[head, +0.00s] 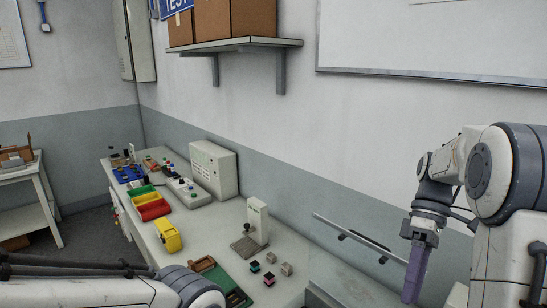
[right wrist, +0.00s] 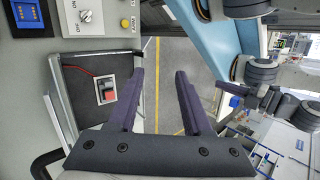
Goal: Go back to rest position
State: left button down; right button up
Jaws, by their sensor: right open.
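My right gripper (head: 413,272) hangs at the right of the head view, pointing down, with its purple fingers clear of the bench. In the right wrist view its two fingers (right wrist: 160,74) stand apart with nothing between them; grey floor with a yellow line shows behind the gap. My left arm crosses the lower left of the head view.
The workbench (head: 190,232) holds a yellow device (head: 168,235), red bin (head: 152,208), white upright fixture (head: 257,221), small connector blocks (head: 269,279) and a dark tray (head: 222,283).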

jog(key=s+a+f+t+h+b, duration=0.1)
jog(key=s+a+f+h+b, duration=0.15)
jog(key=a, duration=0.45)
jog(key=s+a+f+t+h+b, duration=0.1)
jog(key=a+f, duration=0.3)
jog(key=a, duration=0.3)
jog(key=s+a+f+t+b, duration=0.3)
jog(key=s+a+f+t, duration=0.1)
jog(key=s+a+f, duration=0.3)
jog(key=shift+s+a+f, duration=0.15)
jog(key=shift+s+a, duration=1)
jog(key=shift+s, duration=0.1)
jog(key=shift+d, duration=0.15)
